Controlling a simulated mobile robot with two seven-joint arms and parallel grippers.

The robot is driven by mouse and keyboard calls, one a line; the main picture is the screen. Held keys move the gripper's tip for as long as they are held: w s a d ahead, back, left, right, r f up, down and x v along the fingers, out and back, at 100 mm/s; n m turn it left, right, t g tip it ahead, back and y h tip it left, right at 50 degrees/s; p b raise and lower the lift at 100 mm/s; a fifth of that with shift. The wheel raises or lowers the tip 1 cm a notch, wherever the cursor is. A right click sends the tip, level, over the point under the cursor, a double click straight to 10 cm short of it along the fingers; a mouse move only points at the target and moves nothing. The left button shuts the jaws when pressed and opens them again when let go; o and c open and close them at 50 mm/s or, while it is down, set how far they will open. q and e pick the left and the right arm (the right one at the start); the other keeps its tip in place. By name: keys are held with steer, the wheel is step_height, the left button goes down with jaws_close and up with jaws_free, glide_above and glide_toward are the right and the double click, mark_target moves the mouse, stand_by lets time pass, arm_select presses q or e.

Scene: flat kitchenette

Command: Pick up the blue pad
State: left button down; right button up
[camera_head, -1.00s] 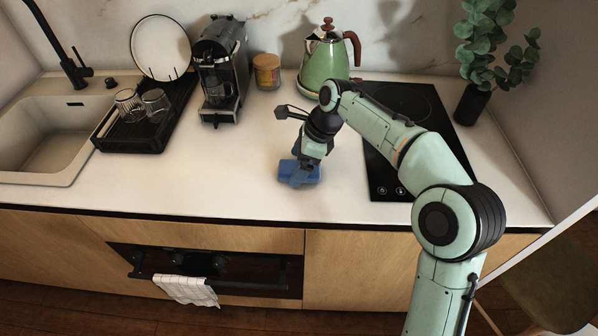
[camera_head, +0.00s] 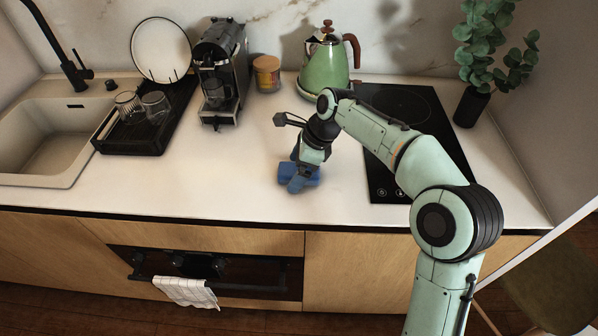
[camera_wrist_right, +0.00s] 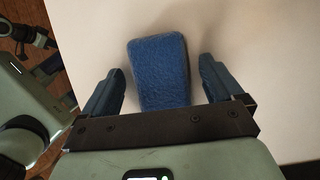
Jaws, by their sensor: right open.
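The blue pad (camera_head: 312,174) lies on the white worktop near its front edge, left of the black hob. My right gripper (camera_head: 297,172) is at the pad, pointing down, and hides part of it in the head view. In the right wrist view the pad (camera_wrist_right: 159,72) lies between the two open fingers of the right gripper (camera_wrist_right: 158,82). My left gripper is not in view.
A green kettle (camera_head: 324,67), a jar (camera_head: 267,73) and a coffee machine (camera_head: 219,75) stand at the back. A black dish rack (camera_head: 130,139) with glasses is beside the sink (camera_head: 40,130). The hob (camera_head: 425,150) lies under my right arm. The worktop left of the pad is clear.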

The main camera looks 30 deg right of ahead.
mark_target(297, 169)
steer(key=c, duration=1)
steer(key=shift+c, duration=0.2)
